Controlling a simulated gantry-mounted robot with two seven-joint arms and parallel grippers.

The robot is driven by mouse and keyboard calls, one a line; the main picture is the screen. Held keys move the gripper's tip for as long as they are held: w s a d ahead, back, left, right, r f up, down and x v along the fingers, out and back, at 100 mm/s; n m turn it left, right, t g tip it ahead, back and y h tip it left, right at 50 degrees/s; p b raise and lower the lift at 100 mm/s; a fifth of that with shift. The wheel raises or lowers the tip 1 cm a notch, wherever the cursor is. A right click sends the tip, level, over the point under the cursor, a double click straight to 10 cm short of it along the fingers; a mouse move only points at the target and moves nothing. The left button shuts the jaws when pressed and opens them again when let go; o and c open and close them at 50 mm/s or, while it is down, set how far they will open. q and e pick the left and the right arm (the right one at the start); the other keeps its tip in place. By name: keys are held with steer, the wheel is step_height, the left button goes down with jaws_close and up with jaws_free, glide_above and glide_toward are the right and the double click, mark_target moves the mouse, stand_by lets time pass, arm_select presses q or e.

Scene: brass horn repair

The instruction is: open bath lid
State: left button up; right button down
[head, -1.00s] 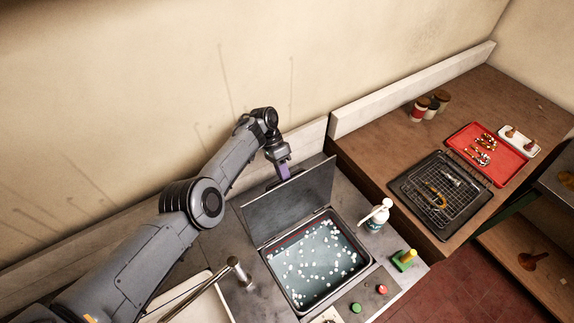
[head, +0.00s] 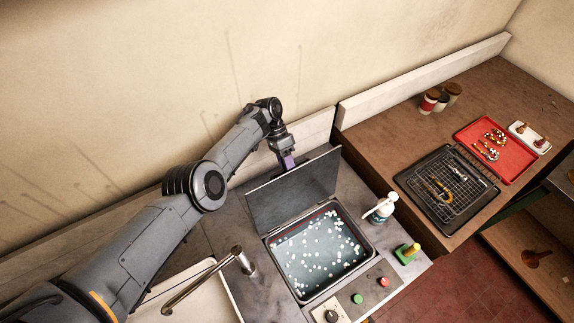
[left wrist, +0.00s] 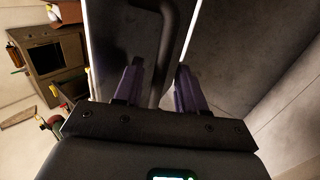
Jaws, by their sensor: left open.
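The bath lid (head: 294,188) is a flat grey panel standing raised along the back edge of the bath (head: 320,250). The bath is open and shows bluish liquid with many white floating bits. My left gripper (head: 289,163) is behind the lid's upper edge in the head view, its fingertips partly hidden there. In the left wrist view, my left gripper (left wrist: 156,88) has its purple fingers apart. A dark curved bar, which looks like the lid handle (left wrist: 168,30), passes between them; I cannot tell if they touch it. My right gripper is not in view.
A tap (head: 205,278) and sink are at left. The right bench holds a black rack tray (head: 447,190), red tray (head: 496,136) and jars (head: 438,99).

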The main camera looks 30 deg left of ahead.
arm_select(q)
steer(key=b+v, duration=0.2)
steer(key=v, duration=0.5)
steer(key=shift+r+b, duration=0.2)
steer(key=shift+b, duration=0.15)
steer(key=shift+a+f, duration=0.1)
steer(key=shift+a, duration=0.05)
